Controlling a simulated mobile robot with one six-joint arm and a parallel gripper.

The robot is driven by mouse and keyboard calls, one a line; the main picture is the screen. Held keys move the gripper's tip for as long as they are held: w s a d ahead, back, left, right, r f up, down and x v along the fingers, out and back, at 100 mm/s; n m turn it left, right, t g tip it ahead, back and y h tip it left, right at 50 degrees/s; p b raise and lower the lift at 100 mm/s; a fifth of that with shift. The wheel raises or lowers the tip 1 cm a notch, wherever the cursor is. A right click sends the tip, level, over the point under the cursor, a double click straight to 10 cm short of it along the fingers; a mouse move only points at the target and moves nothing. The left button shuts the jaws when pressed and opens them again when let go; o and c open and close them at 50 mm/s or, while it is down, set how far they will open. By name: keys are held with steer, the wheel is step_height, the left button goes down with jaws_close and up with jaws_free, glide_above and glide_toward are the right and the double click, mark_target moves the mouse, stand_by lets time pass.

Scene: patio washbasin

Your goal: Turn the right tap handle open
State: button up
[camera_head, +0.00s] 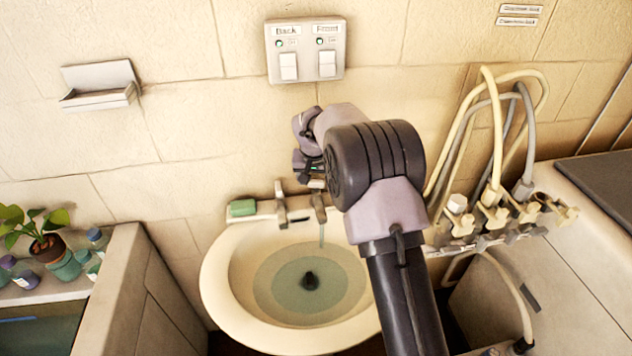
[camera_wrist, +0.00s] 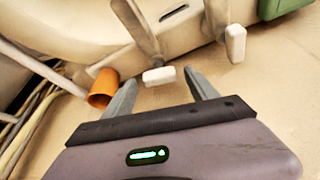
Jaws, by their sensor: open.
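The right tap (camera_head: 319,207) stands at the back rim of the cream washbasin (camera_head: 222,287), with the left tap (camera_head: 281,204) beside it. A thin bluish streak shows below the right tap's spout. My gripper (camera_head: 311,181) is just above and behind the right tap, partly hidden by my arm. In the wrist view, turned about, the right tap's pale handle end (camera_wrist: 158,76) lies between the tips of my open gripper (camera_wrist: 160,84). I cannot tell if they touch it. The left tap's handle (camera_wrist: 235,43) is outside the fingers, to the right.
A green soap block (camera_head: 242,208) sits left of the taps. An orange cylinder (camera_wrist: 103,88) is close to the left finger in the wrist view. Hoses and valves (camera_head: 490,205) stand at right, a switch panel (camera_head: 306,50) on the wall above, and a potted plant (camera_head: 48,243) at left.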

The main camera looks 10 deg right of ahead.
steer(key=shift+f, duration=0.1)
steer(key=c, duration=1.4)
steer(key=shift+o, duration=0.2)
steer(key=shift+d+r+n+y+p, duration=0.1)
steer(key=shift+r+n+y+p, duration=0.15)
steer(key=shift+n+p, duration=0.4)
steer(key=shift+f+n+y+p, duration=0.25)
steer(key=shift+n+y+p, duration=0.15)
steer(key=shift+n, duration=0.45)
steer(key=o, duration=1.4)
steer(key=shift+c, duration=0.2)
